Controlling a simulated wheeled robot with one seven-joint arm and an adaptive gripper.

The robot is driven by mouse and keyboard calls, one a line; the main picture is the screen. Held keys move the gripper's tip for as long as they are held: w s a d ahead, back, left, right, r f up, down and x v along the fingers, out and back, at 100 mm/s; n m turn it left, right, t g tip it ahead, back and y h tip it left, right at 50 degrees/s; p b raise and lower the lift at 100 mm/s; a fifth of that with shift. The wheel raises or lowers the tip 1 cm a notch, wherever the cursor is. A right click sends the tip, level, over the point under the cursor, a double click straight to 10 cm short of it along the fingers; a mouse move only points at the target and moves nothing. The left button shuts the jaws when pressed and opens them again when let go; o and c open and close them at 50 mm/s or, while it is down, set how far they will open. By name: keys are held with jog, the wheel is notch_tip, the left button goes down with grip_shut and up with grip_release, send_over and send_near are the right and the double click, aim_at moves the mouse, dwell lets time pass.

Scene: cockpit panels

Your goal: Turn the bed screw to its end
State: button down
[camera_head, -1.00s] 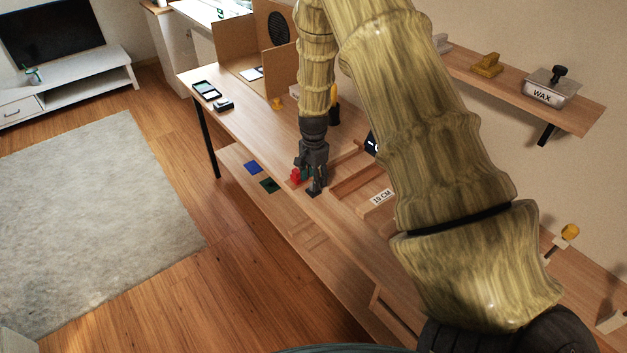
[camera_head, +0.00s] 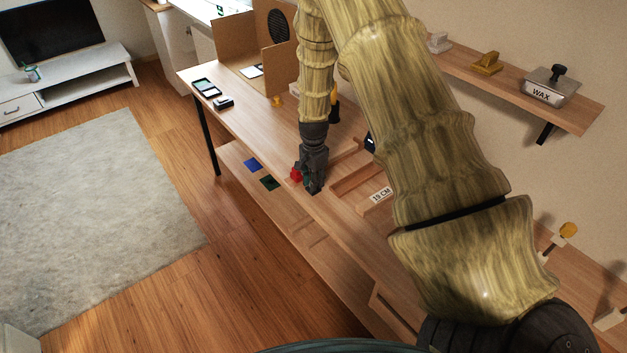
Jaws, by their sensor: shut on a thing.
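My gripper (camera_head: 312,184) points down at the bench's front edge. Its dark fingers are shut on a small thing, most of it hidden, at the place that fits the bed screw. A small red piece (camera_head: 296,174) shows just left of the fingers, and a bit of dark green shows between them. I cannot make out the screw's shape or how far it is turned.
A wall shelf (camera_head: 580,108) carries a WAX tin (camera_head: 545,92).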

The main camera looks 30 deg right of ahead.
jog(key=shift+n, duration=0.6)
jog(key=n+b, duration=0.1)
jog(key=n, duration=0.2)
jog(key=shift+n, duration=0.4)
jog(key=n, duration=0.4)
jog(key=shift+b, duration=0.4)
jog(key=n, duration=0.5)
jog(key=shift+d+n+b, duration=0.1)
jog(key=shift+n+b, duration=0.2)
jog(key=shift+n, duration=1.6)
jog(key=shift+w, duration=0.1)
jog(key=c, duration=1.2)
grip_release()
